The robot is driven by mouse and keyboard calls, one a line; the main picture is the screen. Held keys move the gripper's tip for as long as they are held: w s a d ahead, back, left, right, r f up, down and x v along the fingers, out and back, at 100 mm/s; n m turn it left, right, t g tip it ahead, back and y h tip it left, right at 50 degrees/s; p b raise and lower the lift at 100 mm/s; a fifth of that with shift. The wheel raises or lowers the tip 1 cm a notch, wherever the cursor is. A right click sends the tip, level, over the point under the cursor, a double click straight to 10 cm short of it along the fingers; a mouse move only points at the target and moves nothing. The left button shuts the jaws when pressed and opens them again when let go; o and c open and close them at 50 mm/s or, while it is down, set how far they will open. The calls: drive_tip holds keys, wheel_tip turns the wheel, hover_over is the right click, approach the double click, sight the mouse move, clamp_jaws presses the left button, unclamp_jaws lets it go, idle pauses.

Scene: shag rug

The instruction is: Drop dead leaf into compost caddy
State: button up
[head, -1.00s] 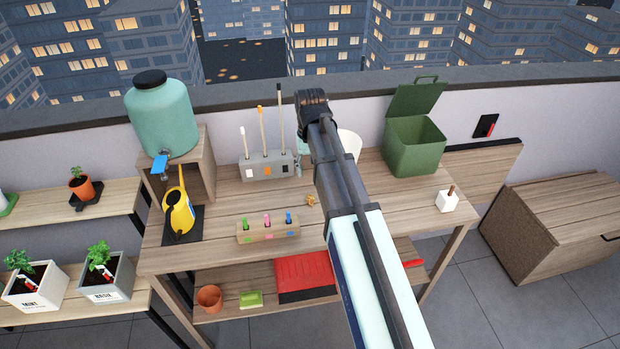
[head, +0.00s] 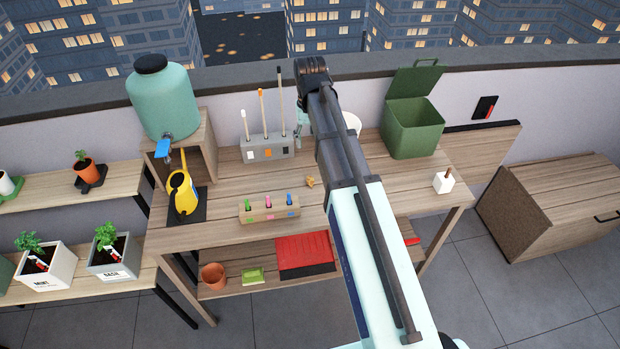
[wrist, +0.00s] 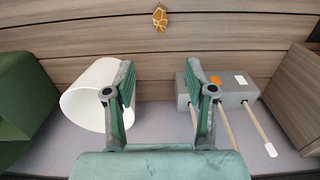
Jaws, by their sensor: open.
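The dead leaf (head: 309,182), small and golden brown, lies on the wooden bench between the tool block and the row of coloured markers. It also shows in the wrist view (wrist: 160,19), at the top middle, beyond my fingertips. The compost caddy (head: 412,130) is a green bin with its lid raised, at the back right of the bench; its side shows at the left edge of the wrist view (wrist: 22,105). My gripper (wrist: 160,85) is open and empty, with its two fingers apart. In the head view my arm mostly hides it, above the back of the bench.
A white pot (wrist: 95,95) stands near my left finger in the wrist view. A grey block (head: 267,147) with upright tools stands to the other side. A yellow watering can (head: 183,195) and marker holder (head: 268,209) are on the left. A white block (head: 443,182) sits at the right.

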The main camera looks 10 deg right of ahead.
drive_tip(key=p, duration=0.3)
hover_over(310, 179)
wheel_tip(310, 179, down, 11)
drive_tip(key=shift+w+r, duration=0.1)
drive_tip(key=shift+w, duration=0.05)
drive_tip(key=shift+f+p, duration=1.1)
drive_tip(key=shift+f, duration=1.6)
drive_tip(key=c, duration=0.8)
drive_tip(key=shift+r, duration=0.1)
